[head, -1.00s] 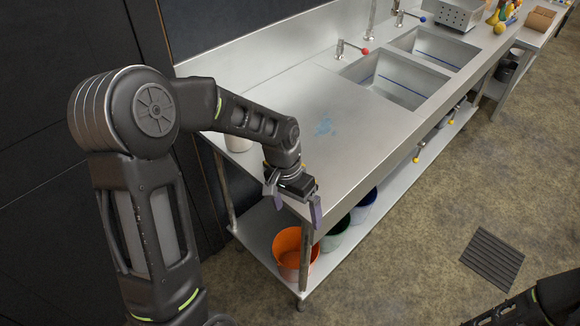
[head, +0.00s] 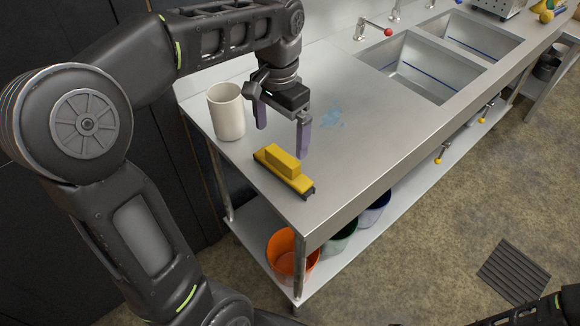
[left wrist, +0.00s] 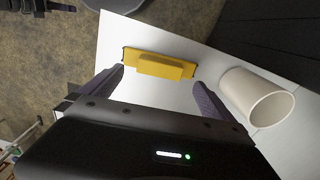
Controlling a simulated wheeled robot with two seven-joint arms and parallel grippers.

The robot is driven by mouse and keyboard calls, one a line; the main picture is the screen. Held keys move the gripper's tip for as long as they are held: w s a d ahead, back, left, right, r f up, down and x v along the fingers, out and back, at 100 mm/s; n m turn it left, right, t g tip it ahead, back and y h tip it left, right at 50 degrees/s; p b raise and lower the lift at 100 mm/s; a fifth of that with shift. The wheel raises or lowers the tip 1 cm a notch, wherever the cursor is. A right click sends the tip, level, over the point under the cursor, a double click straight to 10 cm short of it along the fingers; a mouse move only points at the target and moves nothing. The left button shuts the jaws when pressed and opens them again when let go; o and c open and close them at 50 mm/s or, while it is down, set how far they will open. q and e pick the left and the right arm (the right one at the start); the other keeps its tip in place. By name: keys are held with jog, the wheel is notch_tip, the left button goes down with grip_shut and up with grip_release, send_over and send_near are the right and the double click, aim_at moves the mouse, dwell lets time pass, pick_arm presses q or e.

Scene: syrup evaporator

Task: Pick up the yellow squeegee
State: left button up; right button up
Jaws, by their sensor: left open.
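The yellow squeegee (head: 284,168) lies on the near left end of the steel counter, close to its front corner. It also shows in the left wrist view (left wrist: 160,65), ahead of the fingertips. My left gripper (head: 281,140) is open and empty above the counter, just behind the squeegee and apart from it. Its two purple fingers also show in the left wrist view (left wrist: 158,80), spread to either side of the squeegee's block. In the head view, part of my right arm shows at the lower right corner, but its gripper cannot be made out.
A white cup (head: 227,112) stands on the counter just left of my left gripper. Two sinks with taps lie farther right. An orange bucket (head: 291,256) and other buckets sit on the shelf below. The counter between gripper and sinks (head: 350,150) is clear apart from a blue smear.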

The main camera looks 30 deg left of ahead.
aim_at(283, 155)
pick_arm(q)
jog(key=shift+w+f, duration=0.3)
jog(key=shift+f, duration=0.15)
jog(key=shift+s+r, duration=0.1)
jog(key=shift+f, duration=1.35)
jog(key=shift+f+p, duration=0.3)
jog(key=shift+f, duration=2.3)
